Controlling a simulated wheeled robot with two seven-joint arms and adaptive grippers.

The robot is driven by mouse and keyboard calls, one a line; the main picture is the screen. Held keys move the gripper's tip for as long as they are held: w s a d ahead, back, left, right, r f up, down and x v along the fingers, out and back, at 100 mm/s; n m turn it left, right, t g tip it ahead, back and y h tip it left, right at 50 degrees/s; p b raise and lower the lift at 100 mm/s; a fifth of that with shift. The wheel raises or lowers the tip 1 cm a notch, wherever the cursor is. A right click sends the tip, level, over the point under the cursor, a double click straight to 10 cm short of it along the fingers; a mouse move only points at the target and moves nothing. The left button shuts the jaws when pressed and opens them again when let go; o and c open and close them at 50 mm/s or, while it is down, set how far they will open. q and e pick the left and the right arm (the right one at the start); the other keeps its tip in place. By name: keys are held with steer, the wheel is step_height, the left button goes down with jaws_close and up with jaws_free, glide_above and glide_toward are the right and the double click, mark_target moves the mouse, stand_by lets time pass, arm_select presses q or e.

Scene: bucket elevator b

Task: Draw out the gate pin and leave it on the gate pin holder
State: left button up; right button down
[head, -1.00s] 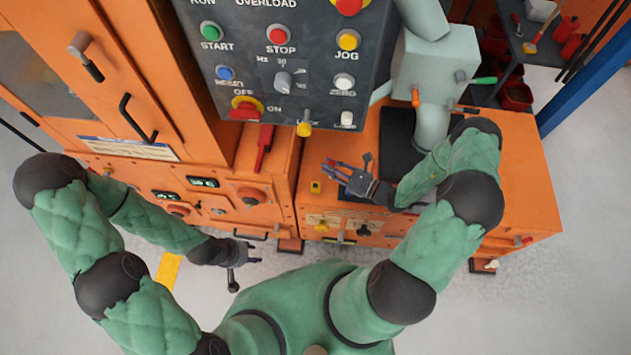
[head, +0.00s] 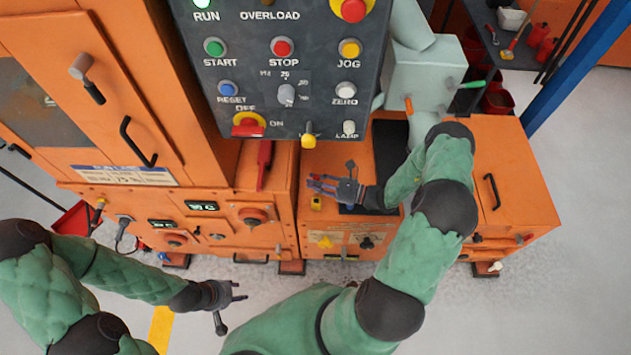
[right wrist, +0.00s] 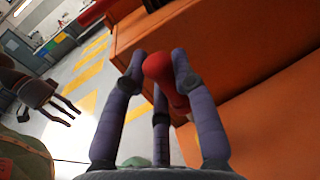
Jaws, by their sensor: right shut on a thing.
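My right gripper (head: 322,184) is over the orange cabinet top, its fingers pointing left. In the right wrist view, its fingers (right wrist: 158,62) are closed around a red-handled piece (right wrist: 166,76), which appears to be the gate pin. Its lower part is hidden by the fingers.
A dark control panel (head: 290,75) overhangs at the top. A grey chute (head: 422,80) with orange and green handles stands behind my right arm. A red lever (head: 264,163) is left of the right gripper. The floor in front is clear.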

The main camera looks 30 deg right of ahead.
steer(key=shift+f+b, duration=1.95)
steer(key=shift+f, duration=0.75)
steer(key=shift+f+b, duration=0.95)
steer(key=shift+f, duration=0.45)
steer(key=shift+r, duration=0.25)
steer(key=shift+r+p, duration=0.9)
steer(key=shift+p, duration=0.05)
stand_by(0.9)
steer(key=shift+f+b, duration=0.85)
steer(key=shift+f, duration=0.3)
steer(key=c, duration=0.9)
jaws_free()
